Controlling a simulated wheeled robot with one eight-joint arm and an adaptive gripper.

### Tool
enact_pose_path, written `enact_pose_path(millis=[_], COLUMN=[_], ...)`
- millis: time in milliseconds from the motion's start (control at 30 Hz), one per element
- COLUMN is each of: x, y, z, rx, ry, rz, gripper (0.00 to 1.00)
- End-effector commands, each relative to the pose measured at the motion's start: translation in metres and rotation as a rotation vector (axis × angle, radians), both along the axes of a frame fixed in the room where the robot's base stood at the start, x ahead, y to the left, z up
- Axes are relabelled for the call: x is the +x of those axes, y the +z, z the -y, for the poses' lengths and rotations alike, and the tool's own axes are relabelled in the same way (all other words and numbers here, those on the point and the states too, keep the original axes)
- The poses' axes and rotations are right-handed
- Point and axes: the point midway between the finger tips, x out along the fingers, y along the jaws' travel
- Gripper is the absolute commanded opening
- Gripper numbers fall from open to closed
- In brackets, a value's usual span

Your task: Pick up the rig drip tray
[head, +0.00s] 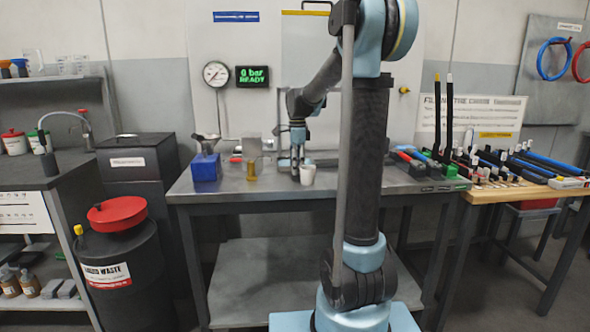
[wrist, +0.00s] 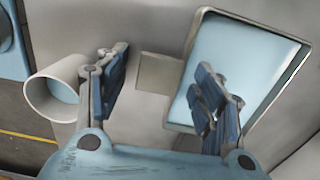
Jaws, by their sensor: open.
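The drip tray (wrist: 290,97) shows in the wrist view at the right, a shallow rectangular metal tray with a pale blue inside. A flat grey tab (wrist: 160,72) sticks out from its left side. My gripper (wrist: 160,64) is open, and the tab shows between its two fingers. The right finger covers part of the tray's inside, and the left finger is beside the tab. I cannot tell how high the fingers are above the tab. In the head view my gripper (head: 297,165) points down over the metal bench, and I cannot make out the tray there.
A white cup (head: 307,174) stands close to my gripper; it also shows left of the fingers in the wrist view (wrist: 40,98). A blue block (head: 206,168) and a brass cylinder (head: 251,170) stand to the left on the bench (head: 345,186). Tools lie to the right.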

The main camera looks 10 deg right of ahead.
Motion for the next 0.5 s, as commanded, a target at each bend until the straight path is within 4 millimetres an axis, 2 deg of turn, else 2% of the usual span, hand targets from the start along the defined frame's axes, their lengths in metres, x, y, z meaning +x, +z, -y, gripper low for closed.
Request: enact_pose_path(millis=[167, 400, 433, 500], x=[0.0001, 0.0001, 0.0001, 0.0001], y=[0.0, 0.0001, 0.0001, 0.0003], z=[-0.0001, -0.0001, 0.0, 0.0], rx=[0.0, 0.0, 0.0, 0.0], ry=[0.0, 0.0, 0.0, 0.0], rz=[0.0, 0.0, 0.0, 0.0], gripper=[0.61, 0.07, 0.03, 0.03])
